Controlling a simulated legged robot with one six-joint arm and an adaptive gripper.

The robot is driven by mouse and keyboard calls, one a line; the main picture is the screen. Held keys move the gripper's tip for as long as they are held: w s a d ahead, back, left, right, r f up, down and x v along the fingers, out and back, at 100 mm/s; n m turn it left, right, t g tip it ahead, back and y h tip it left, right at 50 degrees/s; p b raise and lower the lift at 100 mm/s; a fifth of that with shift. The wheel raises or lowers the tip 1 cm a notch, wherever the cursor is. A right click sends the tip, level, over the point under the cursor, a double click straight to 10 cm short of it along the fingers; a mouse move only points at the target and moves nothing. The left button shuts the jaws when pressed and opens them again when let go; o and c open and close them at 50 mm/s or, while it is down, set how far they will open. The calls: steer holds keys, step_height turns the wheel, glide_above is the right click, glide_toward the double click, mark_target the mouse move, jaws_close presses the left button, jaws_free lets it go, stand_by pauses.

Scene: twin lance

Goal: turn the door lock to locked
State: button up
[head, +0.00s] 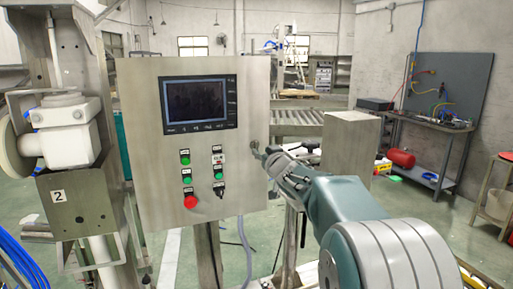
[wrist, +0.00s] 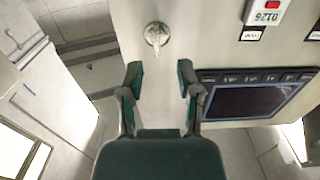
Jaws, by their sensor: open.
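The door lock (wrist: 156,34) is a round silver disc with a small lever on the grey metal cabinet door (wrist: 215,40). In the wrist view its lever points down the picture, towards my gripper. In the head view the lock (head: 254,143) is at the right edge of the cabinet door (head: 150,150), partly hidden by my gripper's tip. My gripper (wrist: 160,76) is open and empty, its two fingers apart. In the wrist view the lock lies just beyond the gap between the fingertips. My gripper (head: 268,157) also shows in the head view, close to the door's right edge.
The cabinet door carries a screen (head: 194,104), several buttons and a red stop button (head: 190,201). A metal box (head: 349,145) stands right of the cabinet. A machine column (head: 80,215) stands at left. A workbench (head: 440,125) is at the far right.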

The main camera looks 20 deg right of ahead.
mark_target(257, 146)
steer(key=w, duration=0.5)
steer(key=shift+w+d, duration=0.3)
steer(key=shift+a, duration=0.1)
jaws_close()
